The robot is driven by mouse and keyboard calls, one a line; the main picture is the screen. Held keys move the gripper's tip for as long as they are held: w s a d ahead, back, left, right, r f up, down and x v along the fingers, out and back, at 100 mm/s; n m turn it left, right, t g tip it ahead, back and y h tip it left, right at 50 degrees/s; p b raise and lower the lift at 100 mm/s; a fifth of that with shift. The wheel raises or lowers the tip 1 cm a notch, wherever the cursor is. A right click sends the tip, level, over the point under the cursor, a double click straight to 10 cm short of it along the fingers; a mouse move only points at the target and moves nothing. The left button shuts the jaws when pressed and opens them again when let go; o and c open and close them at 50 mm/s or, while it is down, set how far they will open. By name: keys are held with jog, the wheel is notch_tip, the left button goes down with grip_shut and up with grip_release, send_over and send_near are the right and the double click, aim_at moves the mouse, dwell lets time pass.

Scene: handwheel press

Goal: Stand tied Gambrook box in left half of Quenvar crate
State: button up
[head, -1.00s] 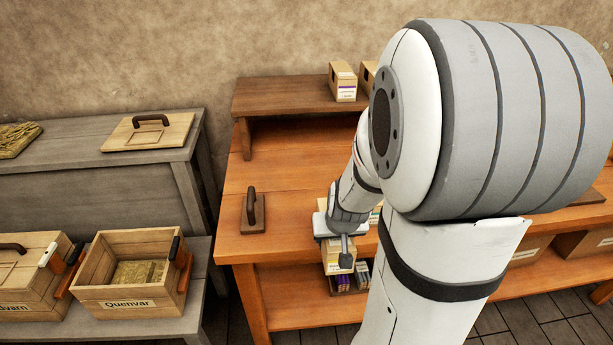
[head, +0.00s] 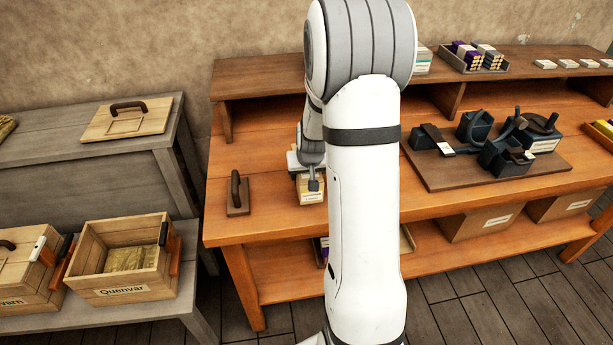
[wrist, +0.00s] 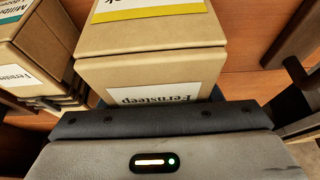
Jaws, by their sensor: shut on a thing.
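My gripper (head: 313,184) is shut on a brown cardboard box (head: 311,197) at the left part of the orange workbench. In the wrist view the box (wrist: 150,62) fills the middle. Its top label has a yellow stripe and ends in "ok", consistent with Gambrook; its near face reads "Fernsteep" upside down. I cannot see a tie on it, or whether it touches the bench. The Quenvar crate (head: 160,284) stands open on the low grey shelf at left. Straw-coloured padding (head: 132,258) lies inside it, mostly towards the right. I see no box in the crate.
A similar box (wrist: 35,50) stands close left in the wrist view. A dark-handled block (head: 238,196) sits on the bench left of my gripper. A lidded crate (head: 25,275) adjoins Quenvar. A lid (head: 125,118) lies on the grey table. Press parts (head: 490,145) stand at right.

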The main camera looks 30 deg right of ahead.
jog(key=shift+w+d, duration=0.15)
jog(key=shift+w, duration=0.4)
jog(key=shift+f, duration=1.55)
jog(key=shift+f, duration=0.2)
jog(key=o, duration=0.6)
jog(key=shift+f, duration=0.1)
jog(key=shift+c, duration=0.2)
jog(key=o, duration=0.5)
jog(key=shift+c, duration=0.2)
jog(key=shift+r, duration=0.2)
